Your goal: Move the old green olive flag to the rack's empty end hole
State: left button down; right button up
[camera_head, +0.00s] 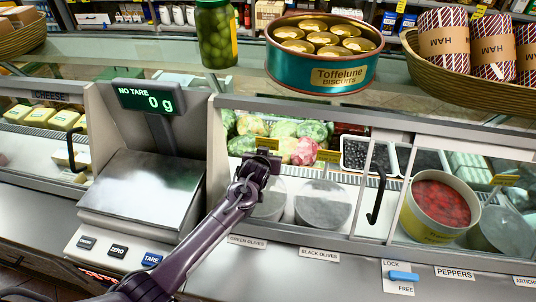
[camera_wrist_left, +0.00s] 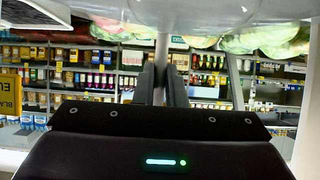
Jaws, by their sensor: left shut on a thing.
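My left gripper (camera_head: 262,165) reaches in from below over the counter's front glass, above the shelf label "GREEN OLIVES". A small yellow flag (camera_head: 268,143) shows just above its fingertips; its lettering is too small to read. In the left wrist view the two dark fingers (camera_wrist_left: 161,85) are close together, with a thin pale stem (camera_wrist_left: 162,50) rising between them. A second yellow flag (camera_head: 328,156) stands to the right, above the "BLACK OLIVES" label. A yellow sign reading "BLAC" (camera_wrist_left: 10,90) shows in the left wrist view. I cannot make out the rack's empty end hole. My right gripper is not in view.
A scale (camera_head: 140,195) reading 0 g stands left of my arm. A green jar (camera_head: 216,35) and a biscuit tin (camera_head: 325,60) stand on the upper glass shelf. A black handle (camera_head: 377,195), a blue lock slider (camera_head: 404,276) and a red pepper tub (camera_head: 440,210) are to the right.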

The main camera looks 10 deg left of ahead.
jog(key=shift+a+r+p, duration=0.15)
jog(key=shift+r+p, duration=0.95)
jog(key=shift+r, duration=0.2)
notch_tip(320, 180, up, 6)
jog(key=p, duration=0.6)
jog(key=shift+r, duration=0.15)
